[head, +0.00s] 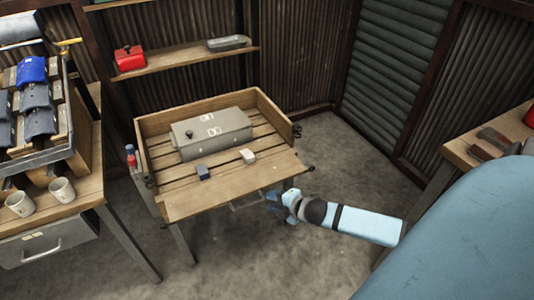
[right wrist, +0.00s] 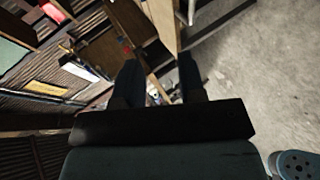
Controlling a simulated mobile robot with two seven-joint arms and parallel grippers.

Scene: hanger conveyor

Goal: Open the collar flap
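The wooden collar (head: 192,108) stands around the slatted top of a table, with raised walls at the left, back and right. Its front flap (head: 235,187) is a wide plain board along the near side and looks leaned outward; its exact angle is hard to tell. My right gripper (head: 273,202) is just below and in front of the flap's right part. I cannot tell whether it touches the flap. In the right wrist view its two dark fingers (right wrist: 157,72) stand apart with nothing clearly held between them. My left gripper is not in view.
A grey box (head: 212,133) sits inside the collar, with a dark block (head: 202,172) and a pale block (head: 248,156) near the flap. A bench with mugs (head: 62,190) is at left, another bench (head: 462,150) at right. Floor in front is clear.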

